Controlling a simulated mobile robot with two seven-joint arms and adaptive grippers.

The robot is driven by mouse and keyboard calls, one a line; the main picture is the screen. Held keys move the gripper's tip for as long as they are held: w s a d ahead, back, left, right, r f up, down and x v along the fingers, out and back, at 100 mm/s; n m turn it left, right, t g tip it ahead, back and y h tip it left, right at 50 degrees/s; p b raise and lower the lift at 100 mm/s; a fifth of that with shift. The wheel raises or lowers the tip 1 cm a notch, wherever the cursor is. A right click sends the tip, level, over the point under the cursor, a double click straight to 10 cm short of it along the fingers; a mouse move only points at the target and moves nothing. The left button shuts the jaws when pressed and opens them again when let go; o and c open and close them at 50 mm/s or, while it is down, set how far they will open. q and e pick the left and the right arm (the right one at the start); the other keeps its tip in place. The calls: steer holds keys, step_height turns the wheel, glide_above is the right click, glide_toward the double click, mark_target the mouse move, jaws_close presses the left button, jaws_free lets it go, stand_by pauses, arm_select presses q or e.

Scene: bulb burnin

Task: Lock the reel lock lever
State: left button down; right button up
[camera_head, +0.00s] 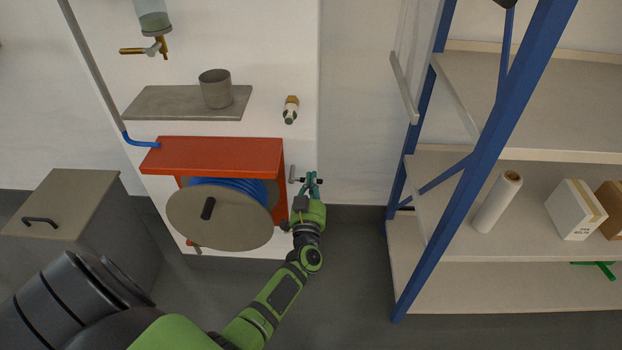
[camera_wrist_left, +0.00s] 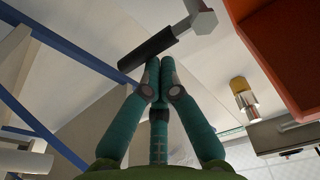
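The hose reel has a red bracket (camera_head: 212,155), a coil of blue hose (camera_head: 232,185) and a grey disc (camera_head: 220,218) with a black handle. A lever (camera_head: 292,174) with a grey metal arm sits just right of the bracket. In the left wrist view its black grip (camera_wrist_left: 147,54) runs slantwise above the fingertips. My left gripper (camera_head: 313,182) is at this lever. In the left wrist view my left gripper's teal fingers (camera_wrist_left: 160,72) are together at the tips, close to the grip. Whether they touch it I cannot tell. My right gripper is out of view.
A grey shelf (camera_head: 150,103) with a cup (camera_head: 215,88) and a brass-ended fitting (camera_head: 291,108) are above the reel. A grey box (camera_head: 75,205) stands at the left. A blue-framed rack (camera_head: 440,210) stands at the right, with bare wall and floor before it.

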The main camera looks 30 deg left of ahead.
arm_select(q)
step_height(320, 180, down, 6)
steer(key=s+a+m+h+p, duration=0.1)
steer(key=m+p, duration=0.3)
steer(key=m, duration=1.2)
steer(key=shift+s+a+f+m+g+h, duration=0.2)
steer(key=shift+s+a+m+g+h, duration=0.15)
steer(key=shift+a+h, duration=0.35)
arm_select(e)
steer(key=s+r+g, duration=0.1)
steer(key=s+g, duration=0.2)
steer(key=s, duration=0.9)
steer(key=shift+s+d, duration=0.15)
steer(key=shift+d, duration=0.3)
arm_select(q)
steer(key=shift+w, duration=0.2)
